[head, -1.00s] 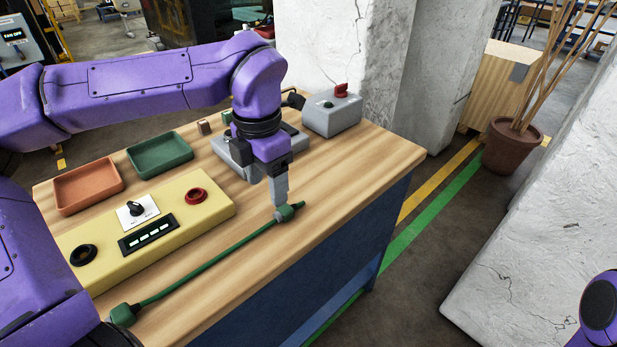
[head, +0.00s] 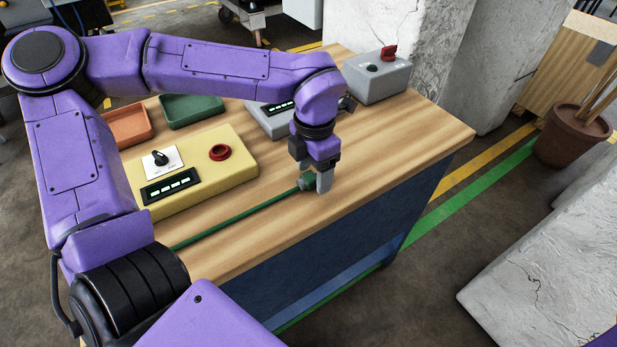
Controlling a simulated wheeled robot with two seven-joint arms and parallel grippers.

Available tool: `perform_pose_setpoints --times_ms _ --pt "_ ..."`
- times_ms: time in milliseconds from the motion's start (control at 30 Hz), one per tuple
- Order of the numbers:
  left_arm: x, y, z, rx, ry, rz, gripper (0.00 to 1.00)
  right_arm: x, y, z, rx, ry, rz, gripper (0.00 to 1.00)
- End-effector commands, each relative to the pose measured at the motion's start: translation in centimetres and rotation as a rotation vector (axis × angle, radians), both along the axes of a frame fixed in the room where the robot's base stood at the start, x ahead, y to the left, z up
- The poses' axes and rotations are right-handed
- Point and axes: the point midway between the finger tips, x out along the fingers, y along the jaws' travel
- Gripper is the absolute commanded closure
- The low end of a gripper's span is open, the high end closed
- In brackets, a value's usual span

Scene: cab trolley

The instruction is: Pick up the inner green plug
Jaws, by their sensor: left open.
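One green plug (head: 306,183) lies on the wooden table near its front edge, at the right end of a green cable (head: 238,217). My left gripper (head: 314,187) points down at this plug, with its jaws open. A finger stands just to the right of the plug and partly covers it. I cannot tell whether the fingers touch it. The cable runs left and toward me across the tabletop, and its other end is hidden behind my left arm. My right gripper is not in view.
A yellow panel (head: 232,180) with a red button lies behind the cable. An orange tray (head: 149,133), a green tray (head: 218,119), a grey panel (head: 262,126) and a grey box with a red knob (head: 377,82) stand farther back. The wooden tabletop (head: 405,140) is clear at right.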

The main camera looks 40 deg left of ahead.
Motion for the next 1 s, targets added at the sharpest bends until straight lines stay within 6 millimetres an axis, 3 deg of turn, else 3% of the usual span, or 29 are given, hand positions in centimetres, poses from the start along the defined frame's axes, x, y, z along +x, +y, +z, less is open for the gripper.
perform_pose_setpoints --times_ms 167,367,767,900,1000 --pt "0.0 0.0 0.0 0.0 -0.001 0.0 0.34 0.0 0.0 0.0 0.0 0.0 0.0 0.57" --pt "0.0 0.0 0.0 0.001 -0.001 0.0 0.99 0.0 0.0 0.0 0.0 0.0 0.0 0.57" --pt "0.1 0.0 1.0 0.0 -0.004 0.0 1.0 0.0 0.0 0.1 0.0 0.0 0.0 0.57" --pt "0.1 0.0 3.3 0.001 -0.006 0.0 1.0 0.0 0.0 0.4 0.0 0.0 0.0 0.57" --pt "-0.6 1.6 5.6 -0.004 -0.01 0.004 1.0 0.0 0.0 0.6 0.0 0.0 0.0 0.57"
